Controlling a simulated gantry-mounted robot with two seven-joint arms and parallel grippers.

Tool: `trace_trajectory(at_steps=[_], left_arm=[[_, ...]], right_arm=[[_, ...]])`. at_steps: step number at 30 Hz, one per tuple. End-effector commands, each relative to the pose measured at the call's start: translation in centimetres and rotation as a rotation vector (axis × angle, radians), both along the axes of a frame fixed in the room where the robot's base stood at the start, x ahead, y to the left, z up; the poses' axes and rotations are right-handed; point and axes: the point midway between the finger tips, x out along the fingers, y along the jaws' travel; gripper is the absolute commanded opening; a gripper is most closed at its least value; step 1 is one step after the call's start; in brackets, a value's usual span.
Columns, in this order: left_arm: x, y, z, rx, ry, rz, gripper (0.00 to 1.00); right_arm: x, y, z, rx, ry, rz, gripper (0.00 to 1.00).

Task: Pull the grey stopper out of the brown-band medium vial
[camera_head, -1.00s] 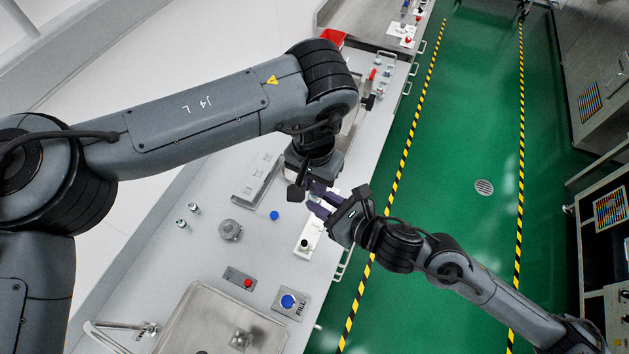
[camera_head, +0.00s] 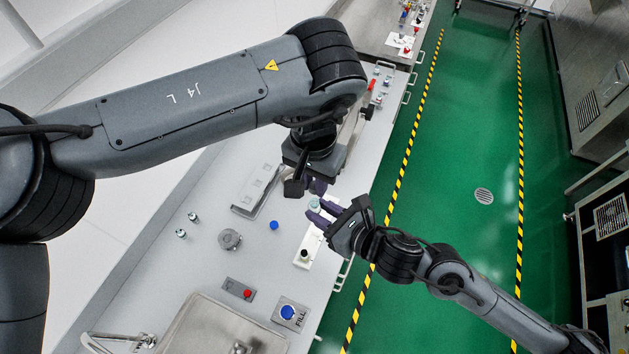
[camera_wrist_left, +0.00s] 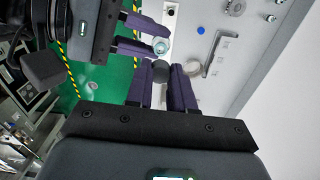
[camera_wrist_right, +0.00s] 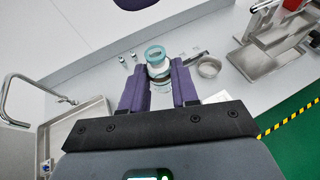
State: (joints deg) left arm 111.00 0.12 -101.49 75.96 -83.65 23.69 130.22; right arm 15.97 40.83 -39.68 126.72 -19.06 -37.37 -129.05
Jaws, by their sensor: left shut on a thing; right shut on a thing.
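The medium vial (camera_wrist_right: 155,54), clear with a teal rim, is between the purple fingers of my right gripper (camera_wrist_right: 160,82). A brownish band shows low on it. In the left wrist view the vial (camera_wrist_left: 161,46) shows its round mouth with no stopper in it. My left gripper (camera_wrist_left: 166,72) is shut on the dark grey stopper (camera_wrist_left: 158,70), which is apart from the vial. In the head view my left gripper (camera_head: 306,186) is above and left of my right gripper (camera_head: 325,213); the stopper cannot be made out there.
The pale bench holds a blue cap (camera_head: 274,225), a round metal fixture (camera_head: 229,239), two small vials (camera_head: 187,224), a red-button box (camera_head: 238,289), a blue FILL button (camera_head: 288,311) and a sink (camera_head: 205,315). A white strip (camera_head: 304,256) with a black knob lies below the grippers.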

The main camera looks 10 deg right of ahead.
Motion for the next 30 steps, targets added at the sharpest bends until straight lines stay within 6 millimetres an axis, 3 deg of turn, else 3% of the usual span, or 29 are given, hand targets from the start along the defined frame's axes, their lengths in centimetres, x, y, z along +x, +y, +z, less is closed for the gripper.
trace_trajectory(at_steps=[14,30], left_arm=[[0.0,0.2,0.2,0.0,0.0,0.0,0.0],[0.0,5.0,1.5,-0.001,-0.001,0.001,0.0]], right_arm=[[0.0,0.0,0.1,0.0,0.0,0.0,0.0],[0.0,0.0,1.2,0.0,0.0,0.0,0.0]])
